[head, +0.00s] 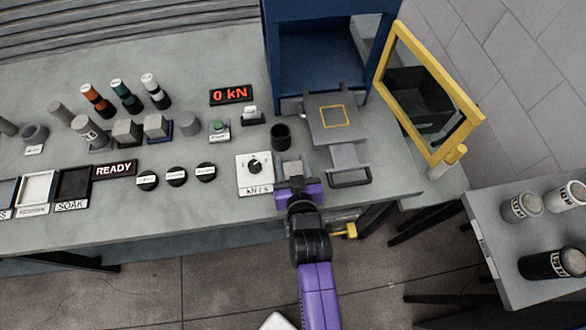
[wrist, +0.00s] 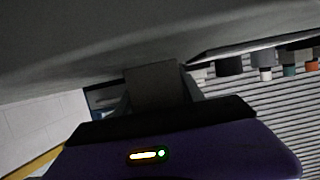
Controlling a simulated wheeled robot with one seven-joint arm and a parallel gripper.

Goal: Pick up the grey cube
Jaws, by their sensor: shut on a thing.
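My gripper (head: 292,176), with its purple body, is at the front edge of the bench, to the right of the white dial plate. It is shut on a grey cube (head: 291,166), partly hidden by the gripper. In the wrist view the grey cube (wrist: 151,82) shows as a dark grey block between the two fingers of my gripper (wrist: 153,95). I cannot tell for sure whether the cube is clear of the bench top.
Two more grey blocks (head: 126,132) stand further left among several cylinders. A black cup (head: 281,137) stands just behind my gripper. The blue press (head: 318,60), its grey plate (head: 319,126) and an open yellow-framed door (head: 465,104) are to the right.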

